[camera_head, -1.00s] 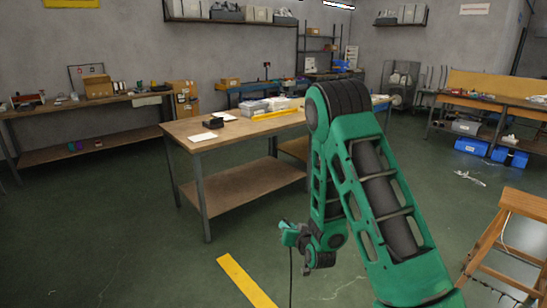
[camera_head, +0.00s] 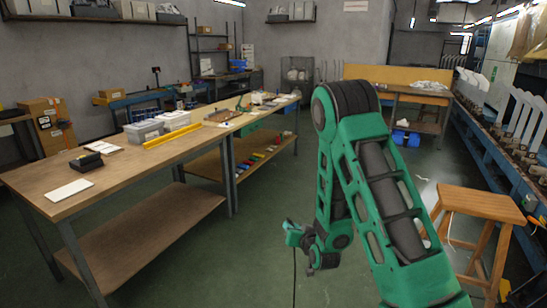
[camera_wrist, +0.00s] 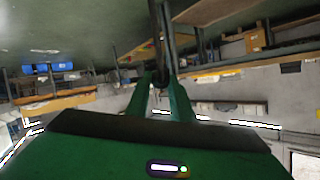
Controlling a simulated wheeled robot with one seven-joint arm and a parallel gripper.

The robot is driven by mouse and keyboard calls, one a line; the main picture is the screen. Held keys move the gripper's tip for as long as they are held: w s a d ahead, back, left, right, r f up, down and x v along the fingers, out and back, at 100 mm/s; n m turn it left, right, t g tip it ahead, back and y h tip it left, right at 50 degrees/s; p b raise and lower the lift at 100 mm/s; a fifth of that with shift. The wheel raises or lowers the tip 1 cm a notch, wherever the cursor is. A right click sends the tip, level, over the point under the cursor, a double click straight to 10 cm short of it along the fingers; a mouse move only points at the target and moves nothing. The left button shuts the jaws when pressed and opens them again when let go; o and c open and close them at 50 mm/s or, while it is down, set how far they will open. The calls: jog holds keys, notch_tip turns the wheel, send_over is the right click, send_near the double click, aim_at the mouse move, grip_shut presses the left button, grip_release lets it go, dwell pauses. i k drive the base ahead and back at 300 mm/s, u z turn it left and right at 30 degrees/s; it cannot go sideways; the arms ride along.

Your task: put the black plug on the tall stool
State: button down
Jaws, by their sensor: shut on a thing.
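The tall wooden stool (camera_head: 478,202) stands upright at the right in the head view, with its flat square seat empty. My gripper (camera_head: 287,232) is at lower centre, left of the stool and apart from it. It is shut on the black plug, which is mostly hidden by the fingers in the head view. A thin black cord (camera_head: 294,275) hangs straight down below the gripper. In the wrist view, the dark plug (camera_wrist: 161,77) shows between the two green fingers.
A long workbench (camera_head: 130,170) with a lower shelf stands at the left. A blue machine bench (camera_head: 500,145) runs along the right, behind the stool. Green floor between is clear.

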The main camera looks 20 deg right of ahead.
aim_at(476, 199)
jog(key=z, duration=0.4)
jog(key=i, duration=0.7)
jog(key=z, duration=1.15)
jog(key=i, duration=0.9)
jog(key=z, duration=0.5)
